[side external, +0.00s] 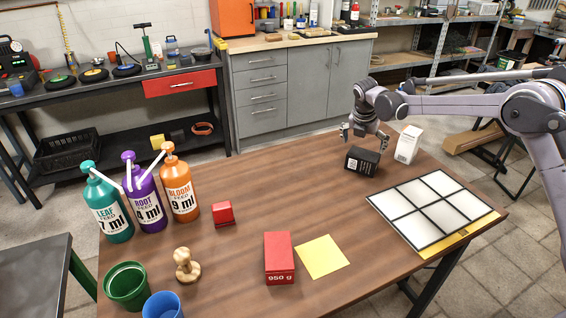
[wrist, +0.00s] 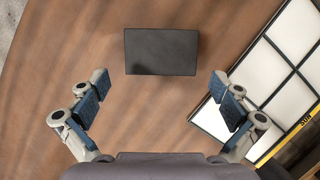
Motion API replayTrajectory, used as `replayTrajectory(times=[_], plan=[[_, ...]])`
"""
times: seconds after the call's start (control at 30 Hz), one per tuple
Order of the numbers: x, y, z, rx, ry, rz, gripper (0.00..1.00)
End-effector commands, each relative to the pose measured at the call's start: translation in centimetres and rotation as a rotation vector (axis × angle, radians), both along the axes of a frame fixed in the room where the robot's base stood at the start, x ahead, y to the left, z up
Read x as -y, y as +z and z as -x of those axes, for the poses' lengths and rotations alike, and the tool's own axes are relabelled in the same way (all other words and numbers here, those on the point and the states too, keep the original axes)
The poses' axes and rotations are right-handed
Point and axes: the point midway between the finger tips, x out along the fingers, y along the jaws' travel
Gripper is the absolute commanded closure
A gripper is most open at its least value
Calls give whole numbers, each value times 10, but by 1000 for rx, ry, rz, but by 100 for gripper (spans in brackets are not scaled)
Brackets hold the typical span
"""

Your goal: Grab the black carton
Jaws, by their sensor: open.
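The black carton (side external: 361,161) lies on the wooden table near its back right edge, with a white label on its side. In the wrist view the black carton (wrist: 161,52) shows as a dark rectangle, ahead of the fingertips and centred between them. My gripper (side external: 365,130) is above and just behind the carton in the side view, pointing down. In the wrist view my gripper (wrist: 162,86) has its two fingers wide apart, with nothing between them.
A white carton (side external: 408,144) stands just right of the black one. A panel with white squares (side external: 430,207) lies to the front right. A red box (side external: 279,258), a yellow sheet (side external: 323,257) and pump bottles (side external: 179,190) are farther left. The table middle (side external: 290,190) is clear.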

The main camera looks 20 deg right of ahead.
Motion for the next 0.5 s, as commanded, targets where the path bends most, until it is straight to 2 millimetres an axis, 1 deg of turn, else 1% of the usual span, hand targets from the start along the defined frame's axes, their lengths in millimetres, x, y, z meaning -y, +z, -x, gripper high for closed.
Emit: replayTrajectory(times=[0.03,0.1,0.2,0.37,0.5], plan=[[3,-8,-2,1,-2,0,0],[6,-17,-4,1,-2,0,0],[9,-26,-6,1,-2,0,0],[12,-34,-7,2,-2,-1,0],[16,-50,-10,2,-3,-1,0]])
